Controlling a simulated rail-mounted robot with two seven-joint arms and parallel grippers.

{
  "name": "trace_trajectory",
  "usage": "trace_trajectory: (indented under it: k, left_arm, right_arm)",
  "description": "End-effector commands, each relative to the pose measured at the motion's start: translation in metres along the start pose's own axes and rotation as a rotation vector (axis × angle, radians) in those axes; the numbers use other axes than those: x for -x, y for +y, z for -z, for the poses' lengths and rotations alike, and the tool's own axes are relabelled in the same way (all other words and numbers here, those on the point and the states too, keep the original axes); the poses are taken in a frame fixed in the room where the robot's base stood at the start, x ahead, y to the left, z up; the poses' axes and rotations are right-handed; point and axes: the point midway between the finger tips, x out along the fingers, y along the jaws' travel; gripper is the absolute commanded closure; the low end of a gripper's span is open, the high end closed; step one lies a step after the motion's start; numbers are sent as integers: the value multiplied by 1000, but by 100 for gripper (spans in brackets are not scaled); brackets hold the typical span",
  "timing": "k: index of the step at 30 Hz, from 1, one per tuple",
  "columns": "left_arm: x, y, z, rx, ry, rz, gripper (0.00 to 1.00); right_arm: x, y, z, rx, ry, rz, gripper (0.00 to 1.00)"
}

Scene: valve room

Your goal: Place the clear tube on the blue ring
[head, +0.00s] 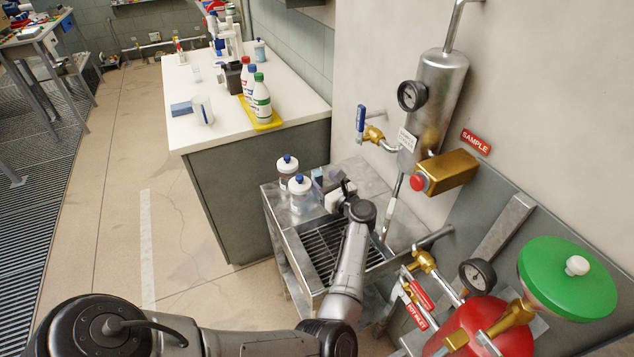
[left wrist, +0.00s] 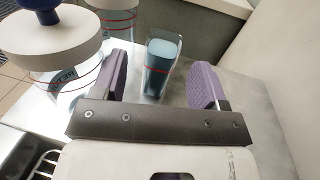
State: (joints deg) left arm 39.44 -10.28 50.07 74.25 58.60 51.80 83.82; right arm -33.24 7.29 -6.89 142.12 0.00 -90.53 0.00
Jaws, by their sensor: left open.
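My left gripper (head: 325,183) is over the steel stand in the head view, just right of two capped bottles. In the left wrist view its purple-padded fingers (left wrist: 161,84) are apart. A clear tube (left wrist: 161,66) with blue-grey contents and a red line stands upright beyond the gap between them, apart from both pads. I cannot make out the tube in the head view, where the gripper is in the way. No blue ring can be made out in either view. My right gripper is not in view.
Two white-capped bottles (head: 302,193) stand close left of the gripper; one bottle (left wrist: 65,75) is beside the left finger. The stand has a grated basin (head: 325,250). A white counter (head: 185,135) holds bottles on a yellow tray (head: 262,121). The wall carries a steel cylinder (head: 437,95) and valves.

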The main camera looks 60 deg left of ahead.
Motion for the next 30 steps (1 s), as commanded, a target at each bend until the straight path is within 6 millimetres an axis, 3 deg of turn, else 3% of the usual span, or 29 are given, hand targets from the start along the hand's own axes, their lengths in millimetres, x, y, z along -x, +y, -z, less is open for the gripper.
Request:
trace_trajectory:
  k: [11, 21, 28, 30]
  left_arm:
    - [-18, -1, -1, 1, -2, -1, 34]
    - [-57, -2, -1, 0, -2, 0, 34]
    - [-59, -2, 0, 0, -1, 1, 34]
    - [-59, -2, 0, 0, -1, 0, 39]
  right_arm:
    - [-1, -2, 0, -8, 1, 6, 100]
    - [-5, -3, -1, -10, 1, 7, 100]
    - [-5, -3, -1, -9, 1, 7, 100]
    - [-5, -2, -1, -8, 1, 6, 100]
